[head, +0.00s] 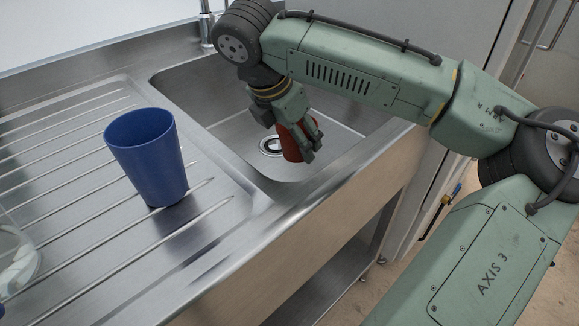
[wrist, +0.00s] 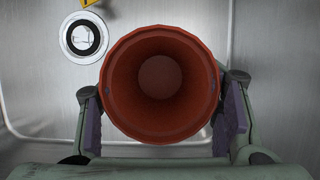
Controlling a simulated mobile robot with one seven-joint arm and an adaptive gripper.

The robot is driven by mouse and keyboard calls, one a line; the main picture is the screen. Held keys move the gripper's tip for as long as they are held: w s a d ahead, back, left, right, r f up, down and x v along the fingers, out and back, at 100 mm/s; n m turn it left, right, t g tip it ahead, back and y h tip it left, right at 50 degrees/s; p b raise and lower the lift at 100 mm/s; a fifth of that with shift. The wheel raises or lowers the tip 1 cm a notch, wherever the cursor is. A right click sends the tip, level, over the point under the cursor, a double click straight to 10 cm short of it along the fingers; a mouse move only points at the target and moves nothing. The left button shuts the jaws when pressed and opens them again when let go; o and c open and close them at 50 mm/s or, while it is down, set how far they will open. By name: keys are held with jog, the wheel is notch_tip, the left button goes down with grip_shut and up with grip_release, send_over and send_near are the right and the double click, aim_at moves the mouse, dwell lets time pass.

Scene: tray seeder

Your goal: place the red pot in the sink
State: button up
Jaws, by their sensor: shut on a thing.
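The red pot (head: 291,143) is held in my gripper (head: 298,138), inside the outline of the steel sink (head: 227,126). In the wrist view the red pot (wrist: 160,84) shows its open, empty mouth toward the camera. The purple finger pads of my gripper (wrist: 160,118) are on both its sides. The sink's bottom (wrist: 35,75) and drain (wrist: 84,38) lie beyond it. I cannot tell whether the pot's base touches the sink bottom.
A blue cup (head: 148,160) stands on the ribbed drainboard (head: 90,200) left of the sink. A clear container (head: 15,262) is cut off at the left edge. A tap (head: 206,25) rises at the back of the sink, close to my arm.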

aim_at(284, 147)
notch_tip(284, 147, down, 8)
jog(key=shift+f+b, duration=0.1)
jog(key=shift+b, duration=0.35)
jog(key=shift+f, duration=0.1)
jog(key=shift+f, duration=0.15)
jog(key=o, duration=1)
jog(key=shift+r, duration=0.3)
jog(key=p+v, duration=0.1)
jog(key=v, duration=1.1)
jog(key=shift+w, duration=0.1)
